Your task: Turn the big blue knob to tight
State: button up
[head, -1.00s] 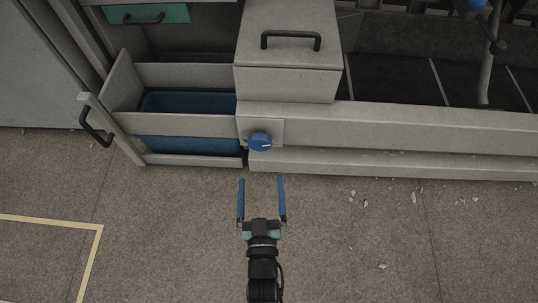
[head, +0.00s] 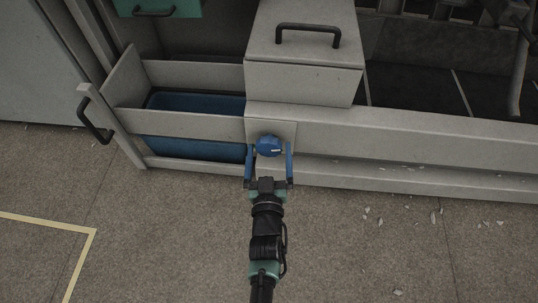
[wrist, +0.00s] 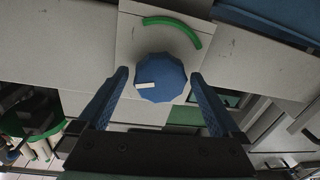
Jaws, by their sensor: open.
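The big blue knob (head: 269,146) sits on a pale square plate on the front of the grey machine. In the wrist view the knob (wrist: 161,78) is faceted, with a white pointer mark on its left side. A green arc (wrist: 175,28) is painted on the plate beyond the knob, and the mark does not point at it. My gripper (head: 269,150) is open, with one blue finger on each side of the knob. In the wrist view my gripper (wrist: 161,75) shows gaps between both fingertips and the knob.
An open drawer with a blue bin (head: 195,103) is left of the knob, and its black handle (head: 94,120) sticks out. A grey box with a black handle (head: 308,36) is above. A long grey ledge (head: 420,138) runs right. The floor in front is mostly clear, with pale scraps at right.

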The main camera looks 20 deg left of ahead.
jog(key=shift+w, duration=0.15)
jog(key=shift+c, duration=0.3)
jog(key=c, duration=1.2)
